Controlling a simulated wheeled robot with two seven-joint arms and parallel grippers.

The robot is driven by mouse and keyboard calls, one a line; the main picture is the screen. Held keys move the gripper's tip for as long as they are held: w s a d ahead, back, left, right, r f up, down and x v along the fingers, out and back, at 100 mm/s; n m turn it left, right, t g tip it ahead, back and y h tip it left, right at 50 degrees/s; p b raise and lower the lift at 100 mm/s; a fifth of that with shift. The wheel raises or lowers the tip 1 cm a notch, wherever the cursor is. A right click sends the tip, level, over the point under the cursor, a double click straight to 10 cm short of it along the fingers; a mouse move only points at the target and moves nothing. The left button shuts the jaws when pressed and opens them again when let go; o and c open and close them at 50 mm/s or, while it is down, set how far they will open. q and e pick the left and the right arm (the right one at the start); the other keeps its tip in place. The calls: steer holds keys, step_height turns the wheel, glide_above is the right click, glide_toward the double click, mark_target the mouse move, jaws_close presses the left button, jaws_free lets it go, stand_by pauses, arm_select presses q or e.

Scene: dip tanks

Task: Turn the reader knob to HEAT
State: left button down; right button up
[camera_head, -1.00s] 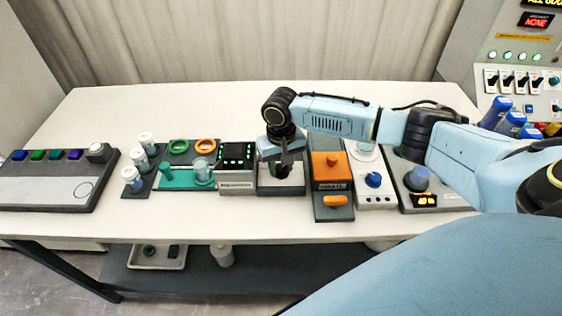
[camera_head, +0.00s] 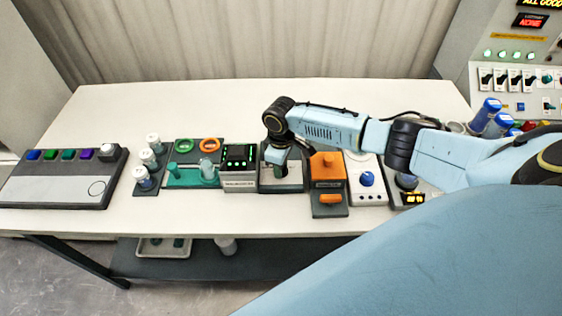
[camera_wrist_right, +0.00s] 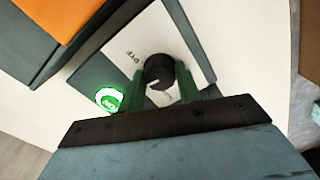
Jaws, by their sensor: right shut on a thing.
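The reader (camera_head: 294,175) is a dark-based unit with a pale top plate, between the black box with green lights and the orange unit. In the right wrist view its round black knob (camera_wrist_right: 159,72) stands on the white plate and shows a small light mark on its near side. My right gripper (camera_head: 278,169) is over the reader in the head view. Its two green fingers (camera_wrist_right: 170,88) are shut on the knob in the right wrist view. The printed lettering near the knob is partly hidden and I cannot read the setting. My left gripper is not in view.
A lit green round button (camera_wrist_right: 109,98) is beside the plate. The black box with green lights (camera_head: 239,168) stands to the left, the orange unit (camera_head: 327,168) close to the right. A white box with a blue knob (camera_head: 367,178) is farther right. The table's back is clear.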

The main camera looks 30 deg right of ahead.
steer(key=shift+n, duration=0.6)
steer(key=o, duration=1)
step_height(320, 180, up, 13)
steer(key=shift+r+p, duration=0.2)
steer(key=shift+p, duration=0.15)
